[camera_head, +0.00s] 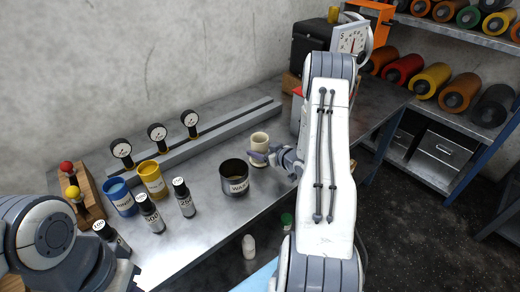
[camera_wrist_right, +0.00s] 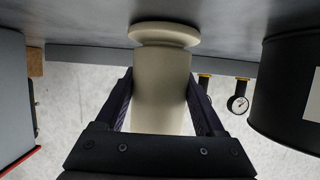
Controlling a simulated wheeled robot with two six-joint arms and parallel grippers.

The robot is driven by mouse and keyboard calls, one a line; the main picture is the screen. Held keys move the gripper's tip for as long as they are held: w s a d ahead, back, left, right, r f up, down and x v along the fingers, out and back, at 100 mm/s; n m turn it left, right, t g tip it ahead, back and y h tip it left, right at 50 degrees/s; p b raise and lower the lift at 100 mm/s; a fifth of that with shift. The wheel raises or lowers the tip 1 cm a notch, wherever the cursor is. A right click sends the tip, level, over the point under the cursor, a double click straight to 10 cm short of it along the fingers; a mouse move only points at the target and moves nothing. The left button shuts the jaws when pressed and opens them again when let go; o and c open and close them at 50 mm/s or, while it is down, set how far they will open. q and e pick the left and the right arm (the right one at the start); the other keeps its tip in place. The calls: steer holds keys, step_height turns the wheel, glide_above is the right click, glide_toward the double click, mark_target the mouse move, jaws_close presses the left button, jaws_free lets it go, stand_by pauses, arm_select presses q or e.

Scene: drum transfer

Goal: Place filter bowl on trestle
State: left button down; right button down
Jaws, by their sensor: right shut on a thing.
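A cream cylindrical cup (camera_head: 260,140), which looks like the filter bowl, is at the middle of the steel bench. My right gripper (camera_head: 262,158) is at its near side. In the right wrist view the cup (camera_wrist_right: 161,85) is between the two fingers of my right gripper (camera_wrist_right: 161,105), which is shut on it. The wrist picture is upside down, and the cup's wide flange is at or close to the bench top; I cannot tell if it touches. I cannot pick out the trestle for sure. My left arm shows at the lower left, but its fingers do not.
A dark labelled pot (camera_head: 234,181) stands just left of the cup. Blue (camera_head: 121,199) and yellow (camera_head: 152,180) mugs and black bottles (camera_head: 184,197) stand further left. A grey rail (camera_head: 232,117) with gauges runs behind. A dial scale (camera_head: 351,40) stands at the back right.

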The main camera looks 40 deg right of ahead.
steer(key=shift+f, duration=0.15)
jaws_free()
steer(key=shift+r, duration=0.3)
steer(key=b+v, duration=0.1)
steer(key=v, duration=0.9)
steer(key=shift+s+d, duration=0.1)
steer(key=shift+s, duration=0.25)
steer(key=shift+s+r, duration=0.25)
steer(key=shift+s, duration=0.35)
